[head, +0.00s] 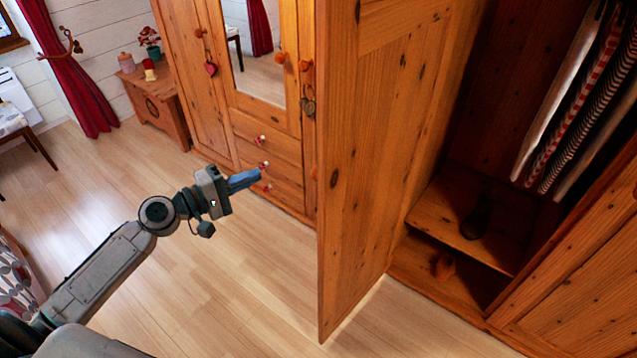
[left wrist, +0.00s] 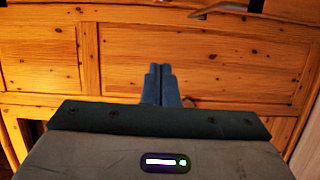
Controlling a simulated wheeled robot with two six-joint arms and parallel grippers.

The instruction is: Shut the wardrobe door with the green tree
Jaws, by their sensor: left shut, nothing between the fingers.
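An open wooden wardrobe door (head: 375,160) stands out from the wardrobe in the middle of the head view. Its inner side and free edge show; its outer face is hidden, and I cannot see a green tree on it. My left gripper (head: 245,180) is left of the door's free edge, apart from it, shut and empty, in front of the drawers. In the left wrist view the blue fingers (left wrist: 160,85) are together, facing a panelled wooden surface (left wrist: 200,60); I cannot tell which panel it is. My right gripper is out of view.
The open compartment (head: 480,130) holds hanging clothes (head: 580,100) and a dark shoe (head: 476,220). A mirror door (head: 250,50), drawers and a red heart (head: 211,68) are behind left. A chest (head: 160,105) stands farther left. The floor (head: 240,290) before the door is clear.

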